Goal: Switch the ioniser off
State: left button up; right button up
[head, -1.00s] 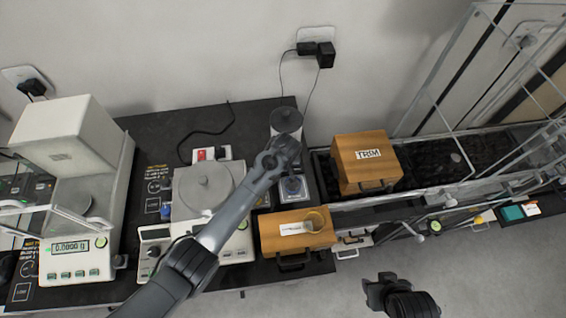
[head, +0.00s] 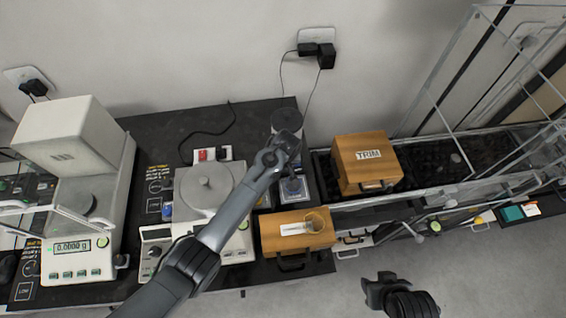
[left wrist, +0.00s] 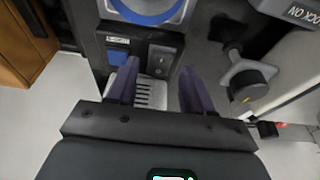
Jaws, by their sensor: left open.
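A dark unit (left wrist: 140,45) under my left gripper carries a panel with a blue square (left wrist: 118,52), a small dark switch (left wrist: 160,60) and a blue-ringed disc at the top edge. It may be the ioniser; its label is too small to read.
A wooden drawer box (head: 297,232) stands close below my left gripper, with a box marked TRIM (head: 367,162) to its right. A balance (head: 205,190) lies left of my left arm, near a red switch (head: 204,154). A clear-walled frame (head: 445,95) stands at the right.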

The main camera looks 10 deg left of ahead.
pick_arm(q)
jog(key=p+v, duration=0.1)
jog(key=v, duration=0.8)
jog(key=shift+s+r+p, duration=0.2)
jog(key=shift+r+p, duration=0.15)
jog(key=shift+r, duration=0.05)
jog(key=shift+r, duration=0.1)
